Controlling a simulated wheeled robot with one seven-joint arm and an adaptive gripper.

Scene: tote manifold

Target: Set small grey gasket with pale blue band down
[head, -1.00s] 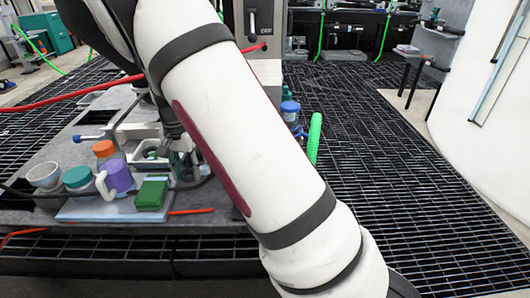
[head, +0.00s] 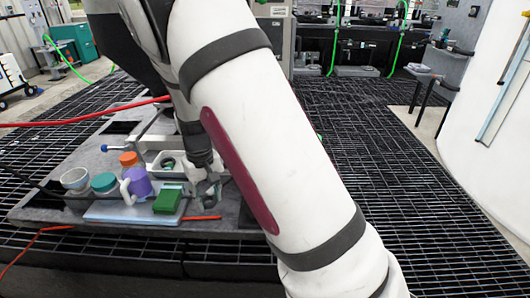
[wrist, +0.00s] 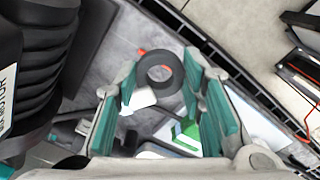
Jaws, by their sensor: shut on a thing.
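The small gasket (wrist: 140,74) shows in the wrist view as a dark grey ring between the fingertips. Its pale blue band cannot be made out. My gripper (wrist: 162,78) has teal-padded fingers and is shut on the ring, whose open hole faces the camera. In the head view my gripper (head: 207,195) is low over the right front part of the grey board (head: 225,222), just right of a green block (head: 168,201). The gasket cannot be told apart there, and whether it touches the board is unclear.
A purple mug (head: 138,183), an orange-topped jar (head: 129,159), a teal-lidded jar (head: 104,182) and a pale bowl (head: 75,179) stand left on the board. A pale blue plate (head: 115,212) lies in front. Black grating (head: 350,130) surrounds the board.

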